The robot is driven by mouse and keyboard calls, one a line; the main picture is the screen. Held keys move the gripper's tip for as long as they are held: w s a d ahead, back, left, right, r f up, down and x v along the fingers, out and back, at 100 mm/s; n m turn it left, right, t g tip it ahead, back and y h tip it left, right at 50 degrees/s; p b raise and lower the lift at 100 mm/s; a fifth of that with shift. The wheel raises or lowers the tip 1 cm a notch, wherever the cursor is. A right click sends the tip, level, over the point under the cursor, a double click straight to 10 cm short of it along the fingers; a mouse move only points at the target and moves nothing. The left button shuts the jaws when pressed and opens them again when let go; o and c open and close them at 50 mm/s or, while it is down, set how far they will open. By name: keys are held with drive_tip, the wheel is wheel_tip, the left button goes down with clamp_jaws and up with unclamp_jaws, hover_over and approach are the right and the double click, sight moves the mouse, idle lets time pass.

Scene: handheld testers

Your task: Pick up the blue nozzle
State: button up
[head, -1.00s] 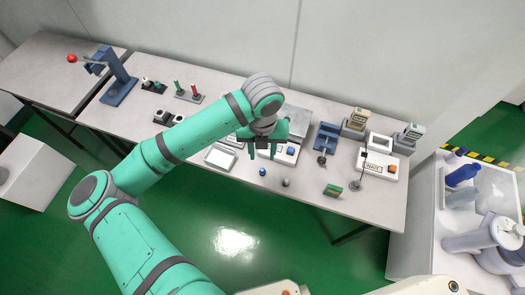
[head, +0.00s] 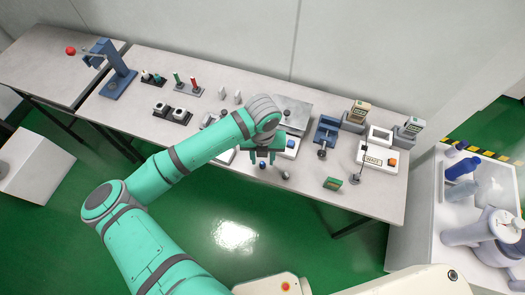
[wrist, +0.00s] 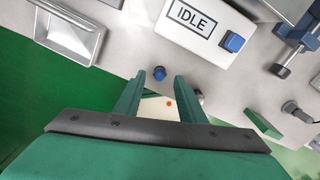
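The blue nozzle (head: 262,166) is a small blue piece on the table near its front edge. In the wrist view the blue nozzle (wrist: 159,73) shows whole, just beyond the fingertips and in line with the gap between them. My gripper (head: 263,157) is open and empty, close by the nozzle in the head view. In the wrist view my gripper (wrist: 156,84) has its two green fingers spread apart. I cannot tell the exact height of the fingertips above the table.
A grey nozzle (head: 286,175) stands to the right, partly behind the right finger in the wrist view. A white tester (wrist: 205,30) marked IDLE, with a blue button, is behind. A grey tray (wrist: 70,30) is at left, a green block (head: 332,184) at right.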

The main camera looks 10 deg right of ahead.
drive_tip(key=shift+f, duration=1)
drive_tip(key=shift+c, duration=0.5)
clamp_jaws()
drive_tip(key=shift+a, duration=0.15)
drive_tip(key=shift+s+a, duration=0.3)
drive_tip(key=shift+s, duration=0.25)
drive_tip(key=shift+s+a, duration=0.25)
drive_tip(key=shift+s, duration=0.25)
